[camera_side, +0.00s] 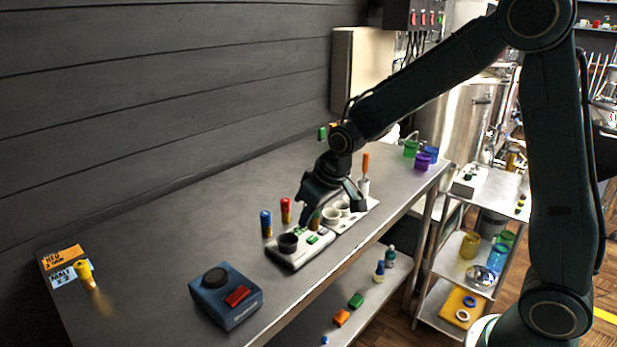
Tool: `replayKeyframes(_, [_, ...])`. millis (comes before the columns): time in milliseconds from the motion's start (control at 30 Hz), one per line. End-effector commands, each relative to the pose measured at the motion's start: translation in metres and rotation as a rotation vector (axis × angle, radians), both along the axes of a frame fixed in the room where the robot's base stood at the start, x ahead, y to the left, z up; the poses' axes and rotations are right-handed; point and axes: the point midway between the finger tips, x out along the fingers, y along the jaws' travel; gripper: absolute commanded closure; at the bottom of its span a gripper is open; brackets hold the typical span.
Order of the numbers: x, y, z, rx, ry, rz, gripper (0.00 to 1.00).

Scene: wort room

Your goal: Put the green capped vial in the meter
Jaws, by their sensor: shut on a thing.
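My gripper (318,211) points down over the middle of the bench. It is shut on a small vial (314,221) with a greenish-brown body; the fingers hide its top, so the green cap is not clear. The vial is upright, just behind a pale device with a dark round well (288,242) and green buttons, which looks like the meter (302,257). The vial is beside the dark well, not in it. I cannot tell whether its lower end touches anything.
A blue-topped vial (266,223) and a red-topped vial (285,211) stand left of my gripper. A blue box (226,295) with a black knob and red switch stands at the front.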

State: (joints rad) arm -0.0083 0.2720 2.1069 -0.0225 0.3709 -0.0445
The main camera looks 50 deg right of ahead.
Motion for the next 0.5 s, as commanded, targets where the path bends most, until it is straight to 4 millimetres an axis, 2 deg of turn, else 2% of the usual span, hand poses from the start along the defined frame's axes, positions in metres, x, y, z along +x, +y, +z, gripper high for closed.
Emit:
replayKeyframes(300, [0.035,0.019,0.058,-0.001,-0.006,0.202,0.98])
replayKeyframes(500, [0.048,0.027,0.101,-0.002,-0.005,0.357,0.98])
